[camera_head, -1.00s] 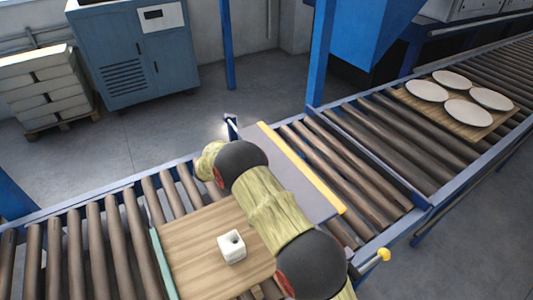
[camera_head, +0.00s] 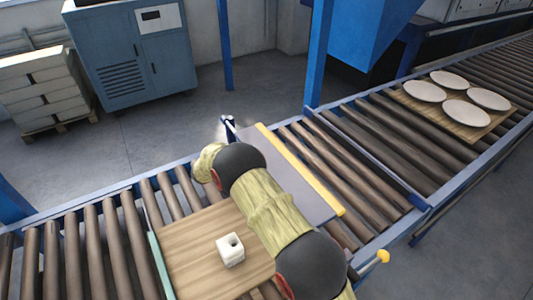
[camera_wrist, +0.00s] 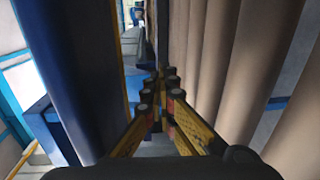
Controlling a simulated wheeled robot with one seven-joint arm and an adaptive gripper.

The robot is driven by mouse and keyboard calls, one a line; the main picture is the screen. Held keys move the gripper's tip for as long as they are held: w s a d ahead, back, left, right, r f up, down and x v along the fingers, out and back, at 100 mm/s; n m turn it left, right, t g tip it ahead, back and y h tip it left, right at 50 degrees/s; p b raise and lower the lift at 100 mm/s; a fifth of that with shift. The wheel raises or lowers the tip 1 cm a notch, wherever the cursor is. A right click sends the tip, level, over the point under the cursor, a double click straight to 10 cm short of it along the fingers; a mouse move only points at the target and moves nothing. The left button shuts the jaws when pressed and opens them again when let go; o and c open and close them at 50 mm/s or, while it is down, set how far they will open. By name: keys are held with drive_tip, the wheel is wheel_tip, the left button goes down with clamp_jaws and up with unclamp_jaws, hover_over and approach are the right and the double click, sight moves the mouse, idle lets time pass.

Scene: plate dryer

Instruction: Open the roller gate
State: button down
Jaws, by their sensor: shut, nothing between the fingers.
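A grey panel with a yellow edge (camera_head: 295,178) lies across the roller conveyor in the head view and looks like the roller gate. My arm covers part of it, and I cannot tell how far it is open. A yellow knob (camera_head: 383,256) sticks out at the conveyor's near side, to the right of my arm. My gripper is hidden by my arm in the head view. In the wrist view my gripper (camera_wrist: 160,88) is shut and empty, with its yellow and black fingers together, beside large brown rollers (camera_wrist: 235,60).
A wooden board (camera_head: 195,250) with a white block (camera_head: 231,250) lies on the rollers left of the panel. Another board (camera_head: 477,132) carries several white plates at the far right. A blue post (camera_head: 319,55) and a blue cabinet (camera_head: 130,60) stand behind the conveyor.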

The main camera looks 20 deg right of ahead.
drive_tip(key=v, duration=1.1)
drive_tip(key=shift+w+r, duration=0.1)
drive_tip(key=shift+r, duration=0.1)
drive_tip(key=shift+a+f, duration=0.15)
drive_tip(key=shift+a, duration=0.4)
drive_tip(key=shift+s+f, duration=0.1)
drive_tip(key=shift+s, duration=0.15)
